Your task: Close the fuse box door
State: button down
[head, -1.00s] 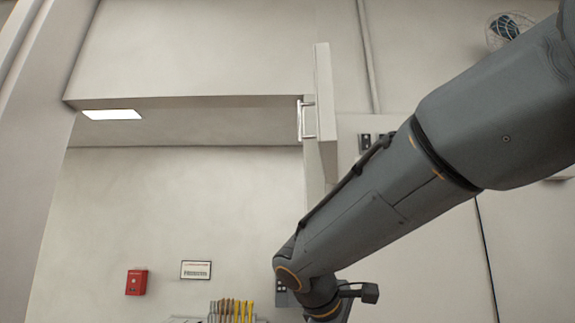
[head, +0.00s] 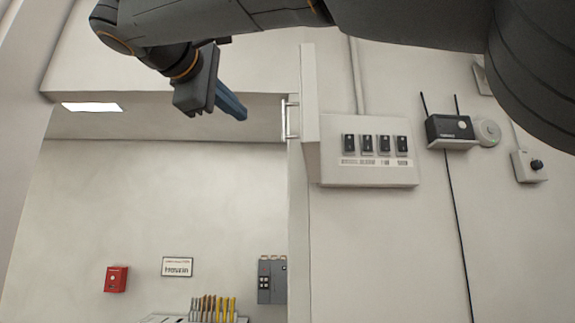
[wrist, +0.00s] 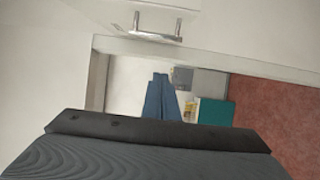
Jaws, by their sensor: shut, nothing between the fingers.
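The fuse box (head: 368,172) is a pale box on the wall with a row of dark breakers showing. Its door (head: 309,95) stands open at the box's left side, seen nearly edge-on. A metal bar handle (head: 287,119) is on the door's left face; the handle also shows at the top of the wrist view (wrist: 157,28). My gripper (head: 241,113) has blue fingers, shut and empty, left of the door and apart from the handle. In the wrist view the shut fingers (wrist: 160,80) point away below the handle.
A wall opening lies left of the door, with a red box (head: 116,279), a sign (head: 177,267), a grey panel (head: 272,280) and several yellow-handled tools (head: 215,309) beyond. A black device (head: 449,130) and a knob box (head: 528,167) are on the wall at right.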

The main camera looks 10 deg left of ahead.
aim_at(304, 124)
jog(key=w+d+p, duration=0.3)
jog(key=w+d, duration=0.2)
jog(key=w, duration=0.2)
jog(key=shift+d, duration=0.25)
jog(key=shift+w, duration=0.1)
